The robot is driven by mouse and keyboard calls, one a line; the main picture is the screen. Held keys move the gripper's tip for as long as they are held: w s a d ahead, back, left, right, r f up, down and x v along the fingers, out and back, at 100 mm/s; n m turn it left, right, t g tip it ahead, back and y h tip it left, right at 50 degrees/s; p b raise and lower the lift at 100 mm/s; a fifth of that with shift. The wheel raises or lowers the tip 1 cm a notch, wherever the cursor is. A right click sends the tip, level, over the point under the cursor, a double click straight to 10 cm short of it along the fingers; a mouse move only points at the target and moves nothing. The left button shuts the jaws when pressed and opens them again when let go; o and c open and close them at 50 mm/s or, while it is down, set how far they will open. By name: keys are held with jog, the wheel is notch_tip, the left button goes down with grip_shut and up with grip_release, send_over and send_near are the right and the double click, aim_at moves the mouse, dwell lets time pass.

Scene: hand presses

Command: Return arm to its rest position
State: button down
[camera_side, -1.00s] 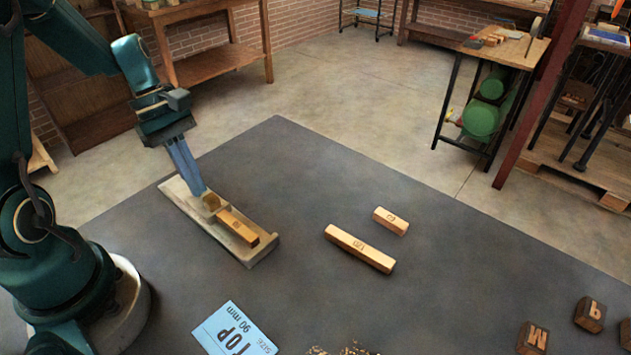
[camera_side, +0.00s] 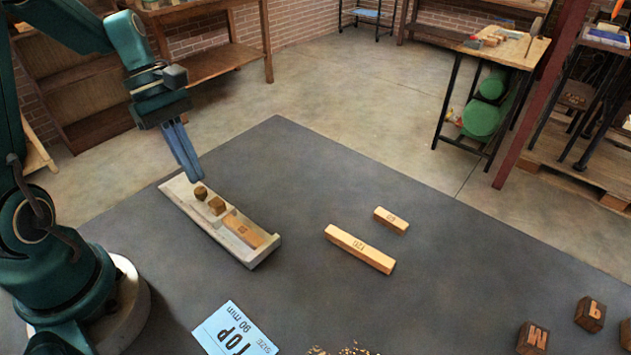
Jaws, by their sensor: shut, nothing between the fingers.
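My gripper (camera_side: 196,179) is shut and empty. Its fingertips point down just above the far left end of a pale tray (camera_side: 184,201), apart from the pieces in it as far as I can tell. In the tray lie a small dark rounded piece (camera_side: 201,193), a small wooden cube (camera_side: 217,206) and a longer wooden block (camera_side: 243,230) with dark marking. The tray sits on the dark table (camera_side: 320,190).
A long wooden block (camera_side: 359,249) marked 120 and a shorter block (camera_side: 391,220) lie right of the tray. A blue card (camera_side: 234,330) lies at the front. Dark letter blocks (camera_side: 533,338) (camera_side: 590,314) stand at the right. The table's middle right is clear.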

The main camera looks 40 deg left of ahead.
jog(key=v, duration=0.6)
jog(key=s+d+r+m+t+y, duration=0.1)
jog(key=s+d+m+t+y, duration=0.1)
jog(key=d+m, duration=0.4)
jog(key=s+d+r+m+t+y, duration=0.1)
jog(key=s+d+m+t+y, duration=0.1)
jog(key=m, duration=1)
jog(key=s+d+t, duration=0.1)
jog(key=s+d, duration=0.1)
jog(key=d, duration=0.1)
jog(key=shift+s+d+r+t, duration=0.3)
jog(key=shift+s+d+r, duration=0.05)
jog(key=shift+r, duration=0.05)
